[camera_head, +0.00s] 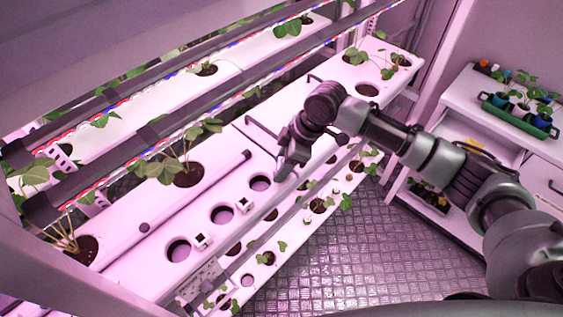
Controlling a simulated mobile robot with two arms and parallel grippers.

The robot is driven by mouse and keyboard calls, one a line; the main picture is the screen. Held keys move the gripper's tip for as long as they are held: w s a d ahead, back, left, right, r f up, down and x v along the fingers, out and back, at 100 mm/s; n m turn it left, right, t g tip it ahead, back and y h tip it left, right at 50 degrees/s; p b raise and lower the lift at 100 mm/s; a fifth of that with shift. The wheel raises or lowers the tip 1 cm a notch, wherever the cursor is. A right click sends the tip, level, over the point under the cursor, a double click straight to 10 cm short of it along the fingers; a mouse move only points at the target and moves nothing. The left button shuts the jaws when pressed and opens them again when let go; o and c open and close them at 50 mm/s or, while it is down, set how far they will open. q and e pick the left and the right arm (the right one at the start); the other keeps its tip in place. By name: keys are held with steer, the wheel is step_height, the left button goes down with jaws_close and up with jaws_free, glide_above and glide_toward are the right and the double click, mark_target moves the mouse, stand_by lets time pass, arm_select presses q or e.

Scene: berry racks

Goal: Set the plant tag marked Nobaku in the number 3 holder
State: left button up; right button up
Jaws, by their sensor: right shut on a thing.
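My right gripper (286,166) reaches in from the right over the upper white channel and points down. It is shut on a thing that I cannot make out. Two small white block holders (201,241) (243,205) stand between the round holes of the channel, left of and below the gripper. No numbers can be read on them. Any holder nearer the gripper is hidden by it. No tag with the name Nobaku can be read. My left gripper is not in view.
The upper white channel (120,240) has empty round holes and several leafy plants (184,165). Lower channels with small plants are below. A green tray (518,116) of seedlings stands on a white cabinet at right. The metal floor (330,260) is clear.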

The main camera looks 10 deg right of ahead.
steer(key=shift+f, duration=0.35)
steer(key=o, duration=1.8)
steer(key=shift+r, duration=0.1)
steer(key=shift+r+p, duration=1.15)
steer(key=shift+p, duration=0.1)
steer(key=shift+r+p, duration=0.45)
steer(key=shift+r, duration=1.3)
